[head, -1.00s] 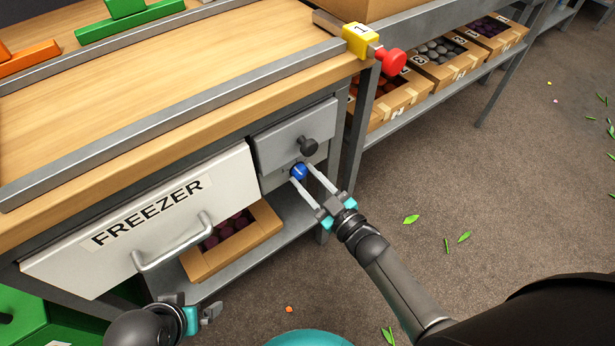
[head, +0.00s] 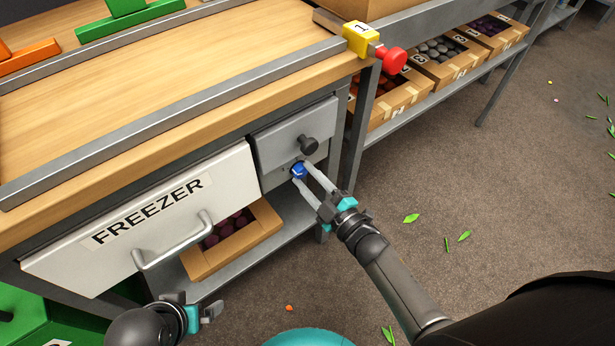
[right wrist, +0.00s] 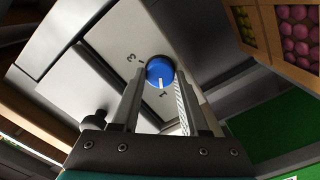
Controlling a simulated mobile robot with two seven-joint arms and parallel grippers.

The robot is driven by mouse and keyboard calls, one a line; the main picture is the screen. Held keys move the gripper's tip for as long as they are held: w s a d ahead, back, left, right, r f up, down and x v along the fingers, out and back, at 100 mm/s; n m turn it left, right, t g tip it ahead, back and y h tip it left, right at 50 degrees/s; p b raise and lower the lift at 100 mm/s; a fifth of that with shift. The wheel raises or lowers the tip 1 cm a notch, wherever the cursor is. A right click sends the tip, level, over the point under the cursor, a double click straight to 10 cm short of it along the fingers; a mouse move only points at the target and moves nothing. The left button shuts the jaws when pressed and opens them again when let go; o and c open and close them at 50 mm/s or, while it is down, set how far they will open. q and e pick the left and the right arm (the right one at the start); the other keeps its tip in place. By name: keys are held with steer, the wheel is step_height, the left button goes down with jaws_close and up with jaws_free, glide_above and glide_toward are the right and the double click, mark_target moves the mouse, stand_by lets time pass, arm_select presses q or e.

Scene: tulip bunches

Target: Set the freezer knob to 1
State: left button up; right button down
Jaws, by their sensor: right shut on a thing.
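The blue freezer knob (head: 299,170) sits on the grey panel below a small grey drawer, right of the white FREEZER drawer (head: 150,215). My right gripper (head: 304,172) is shut on the knob, one finger on each side. In the right wrist view the knob (right wrist: 160,70) sits between the fingertips. Its white mark points down in the picture, towards a small numeral that looks like 1. A 3 stands on the panel to the knob's upper left. My left gripper (head: 208,312) is low, below the drawer handle; its finger gap is unclear.
A dark round pull (head: 308,146) sticks out just above the knob. The freezer's handle (head: 172,245) juts out at the left. A cardboard box (head: 235,240) stands on the shelf below. A yellow block with a red knob (head: 391,60) is at the table corner. Open floor lies right.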

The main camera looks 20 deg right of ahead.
stand_by(0.3)
steer(key=c, duration=0.8)
jaws_free()
steer(key=shift+c, duration=0.2)
arm_select(q)
steer(key=shift+s+f, duration=0.1)
steer(key=shift+f, duration=0.05)
arm_select(e)
steer(key=o, duration=0.4)
steer(key=shift+s+d, duration=0.1)
steer(key=shift+s, duration=0.1)
steer(key=shift+s+d, duration=0.15)
steer(key=shift+s, duration=0.2)
arm_select(q)
step_height(320, 180, down, 7)
steer(key=s+g+p, duration=0.1)
steer(key=s+p, duration=0.1)
steer(key=p, duration=0.1)
steer(key=shift+s+a+f+p, duration=0.15)
steer(key=shift+s+a+p, duration=0.1)
steer(key=shift+s+p, duration=0.15)
arm_select(e)
steer(key=v, duration=1.4)
